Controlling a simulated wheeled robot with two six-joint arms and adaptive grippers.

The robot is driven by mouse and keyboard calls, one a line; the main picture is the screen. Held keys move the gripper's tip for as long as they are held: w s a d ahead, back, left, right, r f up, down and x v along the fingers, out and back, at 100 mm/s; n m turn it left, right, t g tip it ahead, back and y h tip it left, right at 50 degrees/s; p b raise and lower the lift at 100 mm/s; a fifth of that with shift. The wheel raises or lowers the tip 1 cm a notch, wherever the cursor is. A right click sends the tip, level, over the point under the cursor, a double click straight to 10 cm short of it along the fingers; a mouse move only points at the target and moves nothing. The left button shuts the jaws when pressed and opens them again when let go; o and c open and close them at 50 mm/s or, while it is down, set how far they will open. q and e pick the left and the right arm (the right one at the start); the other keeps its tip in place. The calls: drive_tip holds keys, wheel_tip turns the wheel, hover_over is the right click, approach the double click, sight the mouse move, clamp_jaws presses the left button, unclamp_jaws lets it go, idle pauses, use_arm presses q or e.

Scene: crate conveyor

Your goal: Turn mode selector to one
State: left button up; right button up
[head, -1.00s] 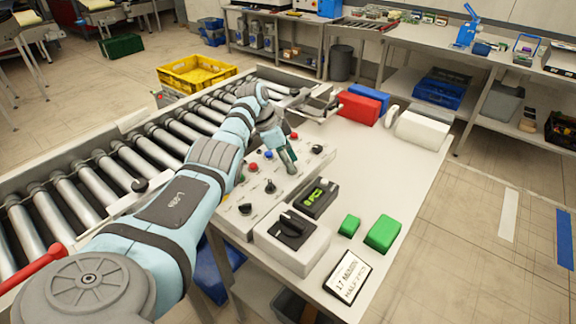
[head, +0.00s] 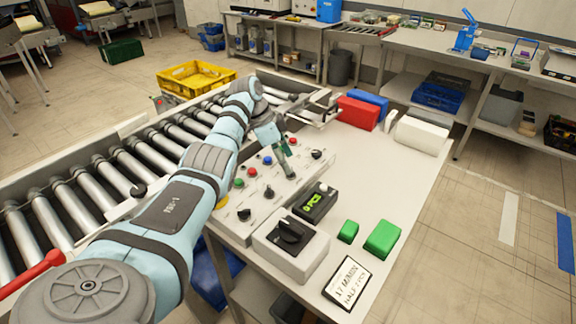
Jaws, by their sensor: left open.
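A pale control panel (head: 233,228) beside the conveyor carries small black knobs, including one at the right end (head: 317,154), one at the near end (head: 244,214) and one in between (head: 270,192). A white box (head: 296,262) at the panel's near right has a larger black rotary knob (head: 291,235). I cannot tell which knob is the mode selector. My left gripper (head: 288,171) points down over the panel's right half, open, its fingers dark green and slim. It hides part of the panel, and I cannot tell if it touches a knob.
A black counter display (head: 317,203), green blocks (head: 382,237) and a sign card (head: 347,281) stand right of the panel. The roller conveyor (head: 93,205) runs on the left. The table's right middle is clear.

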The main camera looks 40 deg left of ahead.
use_arm(q)
drive_tip(key=v, duration=0.9)
